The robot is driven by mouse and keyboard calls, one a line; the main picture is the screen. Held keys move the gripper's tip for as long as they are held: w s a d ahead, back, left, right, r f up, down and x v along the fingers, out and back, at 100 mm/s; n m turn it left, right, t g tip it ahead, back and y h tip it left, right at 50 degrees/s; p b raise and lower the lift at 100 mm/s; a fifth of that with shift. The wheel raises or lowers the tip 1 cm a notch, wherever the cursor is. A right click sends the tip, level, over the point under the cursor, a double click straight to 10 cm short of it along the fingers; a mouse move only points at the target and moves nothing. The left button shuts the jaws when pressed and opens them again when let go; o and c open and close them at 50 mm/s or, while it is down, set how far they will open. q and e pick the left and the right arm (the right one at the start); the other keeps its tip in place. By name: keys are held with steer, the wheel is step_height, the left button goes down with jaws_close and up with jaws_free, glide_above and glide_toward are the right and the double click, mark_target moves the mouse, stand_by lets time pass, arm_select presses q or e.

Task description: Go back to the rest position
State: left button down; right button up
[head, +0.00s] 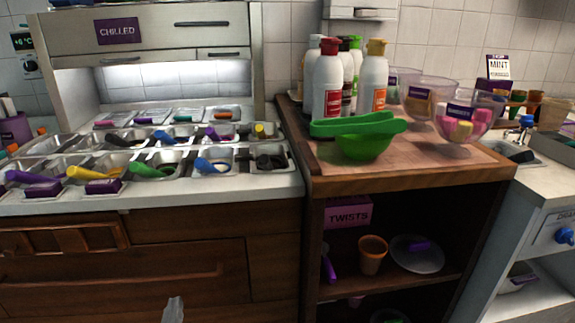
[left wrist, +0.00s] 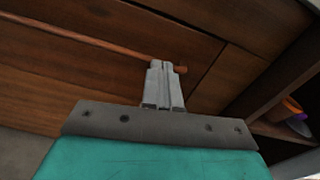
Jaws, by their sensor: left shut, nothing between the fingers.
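My left gripper (head: 173,309) shows at the bottom edge of the head view, in front of the wooden drawer fronts and below the counter. In the left wrist view its two grey fingers (left wrist: 163,84) are pressed together with nothing between them. They point toward the wooden cabinet front (left wrist: 90,75) and its long handle (left wrist: 95,42). I cannot tell whether the fingertips touch the wood. My right gripper is not in view.
The counter holds a chilled station (head: 165,30) with several metal topping trays and coloured scoops. A wooden cart (head: 420,180) at the right carries bottles (head: 328,85), a green bowl (head: 363,145) and clear bowls. Its open shelf holds an orange cup (head: 372,255).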

arm_select(q)
steer(key=s+d+f+n+g+h, duration=0.35)
steer(key=s+d+n, duration=0.25)
steer(key=n, duration=0.8)
steer(key=s+d+f+n+g+h, duration=0.2)
steer(key=s+d+n+g+h, duration=0.3)
steer(key=n, duration=1)
step_height(320, 180, up, 11)
steer(key=s+a+t+y+p, duration=0.2)
steer(key=p, duration=1.3)
steer(key=shift+s+a+r+p, duration=0.2)
steer(key=shift+a+p, duration=0.1)
steer(key=shift+p, duration=0.1)
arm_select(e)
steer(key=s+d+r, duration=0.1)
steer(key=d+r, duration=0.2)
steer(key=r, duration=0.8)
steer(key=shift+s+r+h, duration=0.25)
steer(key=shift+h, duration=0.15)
arm_select(q)
steer(key=shift+t, duration=0.25)
steer(key=shift+a, duration=0.1)
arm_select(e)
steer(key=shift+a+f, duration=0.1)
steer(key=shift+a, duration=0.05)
